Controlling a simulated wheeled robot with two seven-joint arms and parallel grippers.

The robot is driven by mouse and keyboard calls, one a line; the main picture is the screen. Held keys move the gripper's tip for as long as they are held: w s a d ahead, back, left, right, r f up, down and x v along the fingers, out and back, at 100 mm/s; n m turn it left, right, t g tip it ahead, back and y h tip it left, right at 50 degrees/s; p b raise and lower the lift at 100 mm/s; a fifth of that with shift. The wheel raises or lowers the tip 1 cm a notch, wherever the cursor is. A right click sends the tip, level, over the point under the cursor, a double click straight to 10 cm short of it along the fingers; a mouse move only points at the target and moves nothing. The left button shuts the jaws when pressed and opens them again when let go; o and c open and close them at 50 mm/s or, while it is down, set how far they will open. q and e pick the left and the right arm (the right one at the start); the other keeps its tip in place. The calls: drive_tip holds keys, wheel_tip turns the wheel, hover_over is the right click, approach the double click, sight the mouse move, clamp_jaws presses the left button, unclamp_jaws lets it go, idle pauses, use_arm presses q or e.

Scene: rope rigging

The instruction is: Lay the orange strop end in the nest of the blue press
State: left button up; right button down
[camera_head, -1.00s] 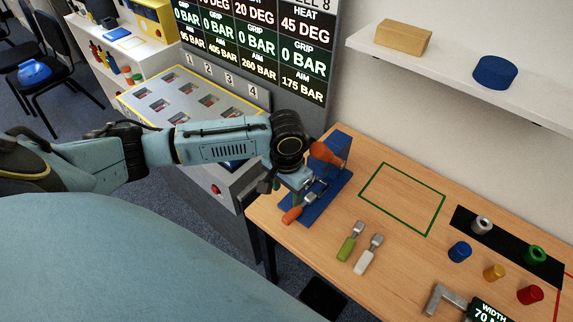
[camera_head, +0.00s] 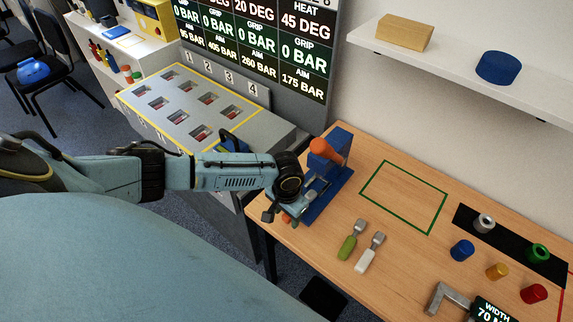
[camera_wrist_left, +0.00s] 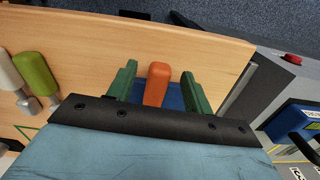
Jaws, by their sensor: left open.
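The blue press (camera_head: 341,183) stands at the left end of the wooden table, with an orange lever handle (camera_head: 327,150) raised at its back. The orange strop end (camera_head: 287,218) lies at the press's near end and is mostly hidden by my left gripper (camera_head: 285,212). In the left wrist view, the orange strop end (camera_wrist_left: 157,84) shows between the two green fingers of my left gripper (camera_wrist_left: 160,90), with a gap on each side. The fingers are open around it, above the blue base (camera_wrist_left: 174,97). Whether its metal end sits in the nest is hidden. My right gripper is not in view.
Green (camera_head: 350,242) and white (camera_head: 369,254) strop ends lie right of the press. A green outlined square (camera_head: 405,190) is bare. Several coloured pegs, a black strip and a grey gauge lie further right. A grey cabinet (camera_head: 250,135) stands to the left.

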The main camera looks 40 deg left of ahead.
use_arm(q)
drive_tip(key=shift+f, duration=0.25)
drive_tip(key=shift+c, duration=0.4)
clamp_jaws()
drive_tip(key=shift+w, duration=0.1)
